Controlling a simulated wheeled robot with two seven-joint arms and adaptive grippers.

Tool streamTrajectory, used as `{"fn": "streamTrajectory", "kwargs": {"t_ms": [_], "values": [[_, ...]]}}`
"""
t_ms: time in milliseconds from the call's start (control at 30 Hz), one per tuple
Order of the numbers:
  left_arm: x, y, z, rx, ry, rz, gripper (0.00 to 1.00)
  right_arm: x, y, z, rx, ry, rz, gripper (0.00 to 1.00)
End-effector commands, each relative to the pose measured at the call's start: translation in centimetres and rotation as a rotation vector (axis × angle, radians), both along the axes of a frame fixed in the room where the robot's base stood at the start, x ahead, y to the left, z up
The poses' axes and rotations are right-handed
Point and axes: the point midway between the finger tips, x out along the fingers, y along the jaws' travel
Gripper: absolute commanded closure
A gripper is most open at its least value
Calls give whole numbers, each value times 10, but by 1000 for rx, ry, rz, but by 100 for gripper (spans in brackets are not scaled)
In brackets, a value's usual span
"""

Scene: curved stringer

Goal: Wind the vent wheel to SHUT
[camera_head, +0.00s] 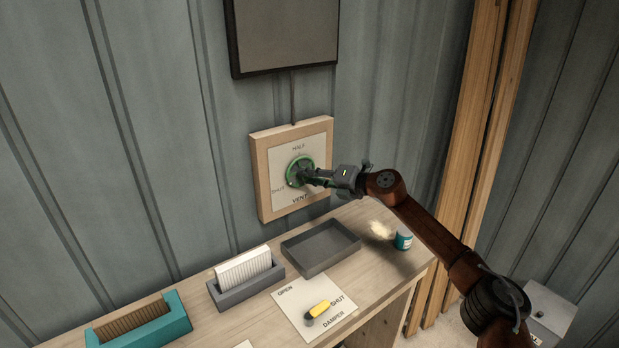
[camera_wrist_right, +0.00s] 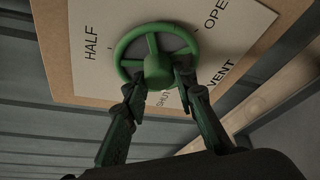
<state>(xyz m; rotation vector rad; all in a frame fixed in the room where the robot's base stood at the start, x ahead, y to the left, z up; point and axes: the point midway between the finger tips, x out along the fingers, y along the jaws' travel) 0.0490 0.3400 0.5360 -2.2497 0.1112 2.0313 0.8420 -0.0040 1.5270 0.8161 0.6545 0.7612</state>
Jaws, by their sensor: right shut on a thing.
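The green vent wheel (camera_head: 293,167) is on a pale plate in a wooden frame on the wall. HALF shows above it, SHUT at its left and VENT below; OPEN is hidden by my right gripper. In the right wrist view the spoked wheel (camera_wrist_right: 124,50) shows whole except where my fingers cover its lower rim. My right gripper (camera_head: 308,178) is shut on the wheel, with its fingertips (camera_wrist_right: 160,78) on either side of the hub. Which way the wheel is set I cannot tell. My left gripper is not in view.
Below the wheel is a wooden bench (camera_head: 258,318) with a grey tray (camera_head: 320,247), a grey rack of white cards (camera_head: 245,270), a teal box (camera_head: 140,323), a damper plate with a yellow handle (camera_head: 318,309) and a teal can (camera_head: 403,240). A dark panel (camera_head: 285,35) hangs above.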

Motion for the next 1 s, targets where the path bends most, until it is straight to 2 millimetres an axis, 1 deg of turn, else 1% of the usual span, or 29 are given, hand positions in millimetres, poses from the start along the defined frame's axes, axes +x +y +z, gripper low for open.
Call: {"fn": "streamTrajectory", "kwargs": {"t_ms": [67, 100, 300, 333, 567, 667, 767, 833, 1000], "values": [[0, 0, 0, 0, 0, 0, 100, 0, 0, 1, 0, -3, -1, 99], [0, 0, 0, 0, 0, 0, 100, 0, 0, 1, 0, -3, -1, 72], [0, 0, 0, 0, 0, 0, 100, 0, 0, 0, 0, 0, -1, 58], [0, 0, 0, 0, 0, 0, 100, 0, 0, 0, 0, 0, -1, 57], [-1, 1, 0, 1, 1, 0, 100, 0, 0, 0, 0, 0, 0, 57], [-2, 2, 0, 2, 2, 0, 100, -2, -4, 1, 0, 0, 0, 57], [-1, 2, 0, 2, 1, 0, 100, -7, -14, 3, 0, -2, -1, 57], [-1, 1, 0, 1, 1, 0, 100, -14, -23, 6, -1, -1, -2, 57], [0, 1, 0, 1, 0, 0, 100, -35, -52, 13, -1, -1, -2, 57]]}}
